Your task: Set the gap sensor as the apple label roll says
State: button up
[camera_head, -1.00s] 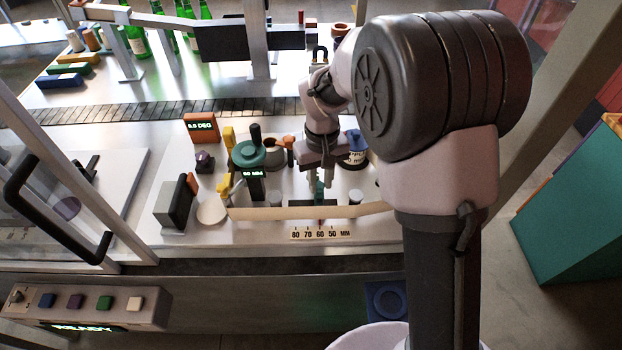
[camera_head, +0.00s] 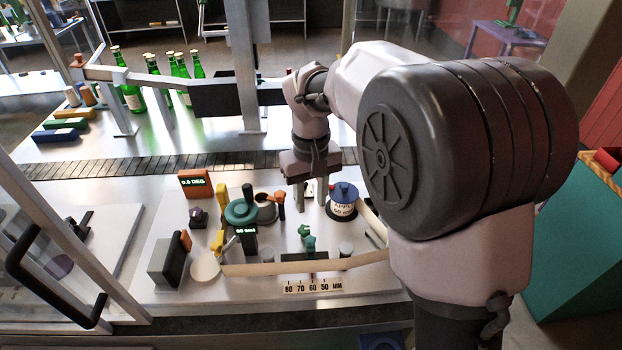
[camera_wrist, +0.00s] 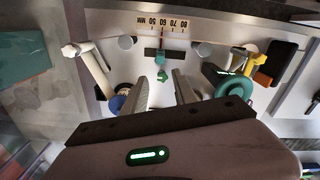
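The gap sensor (camera_head: 309,241) is a teal knobbed piece on a dark block at the guide strip. Its thin red pointer lines up about with the 60 mark on the 50–80 MM scale (camera_head: 312,287); it also shows in the wrist view (camera_wrist: 162,75). My gripper (camera_head: 313,196) is above and behind the sensor, fingers apart and empty, also in the wrist view (camera_wrist: 160,92).
A dark post display (camera_head: 247,235) seems to read 60 MM, under a green disc (camera_head: 240,211). An orange display (camera_head: 195,184) shows degrees. Yellow and orange levers and small posts crowd around. Green bottles (camera_head: 180,72) stand beyond the conveyor (camera_head: 150,166).

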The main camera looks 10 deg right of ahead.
notch_tip(320, 180, up, 4)
jog(key=shift+p, duration=0.35)
jog(key=s+d+f+m+t+b, duration=0.1)
jog(key=s+f+m+t+b, duration=0.1)
jog(key=s+b, duration=0.3)
jog(key=s+d+f+m+t+y+b, duration=0.1)
jog(key=s+d+f+m+t+b, duration=0.1)
jog(key=s, duration=0.8)
jog(key=s+d+f+m+t+y+b, duration=0.1)
jog(key=s+f+m+b, duration=0.2)
jog(key=s+f+b, duration=0.3)
jog(key=shift+s+d+m+t+b, duration=0.35)
jog(key=shift+s+b, duration=0.55)
jog(key=shift+b, duration=0.3)
